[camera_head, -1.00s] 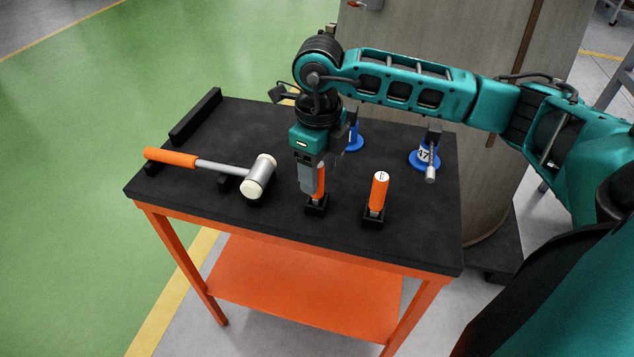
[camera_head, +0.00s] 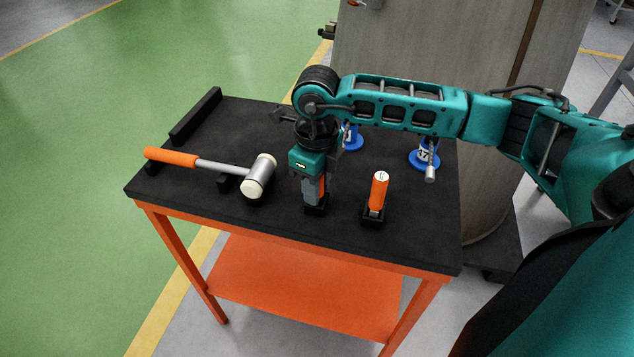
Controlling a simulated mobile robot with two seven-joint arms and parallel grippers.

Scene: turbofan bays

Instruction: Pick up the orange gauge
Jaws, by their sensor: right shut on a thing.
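One orange gauge (camera_head: 322,187) stands upright in a small black holder (camera_head: 316,209) near the table's middle. My right gripper (camera_head: 314,191) points straight down over it and is shut on it; the fingers hide most of the gauge. A second orange gauge (camera_head: 379,189) with a white marked top stands upright in its own black holder (camera_head: 373,217) to the right, apart from the gripper. My left gripper is out of view.
A mallet (camera_head: 220,170) with an orange handle lies on black rests at the left of the black tabletop (camera_head: 270,222). Blue-based items (camera_head: 424,158) stand at the back right, one partly behind my arm. A large grey-brown cylindrical body (camera_head: 440,60) stands behind the table.

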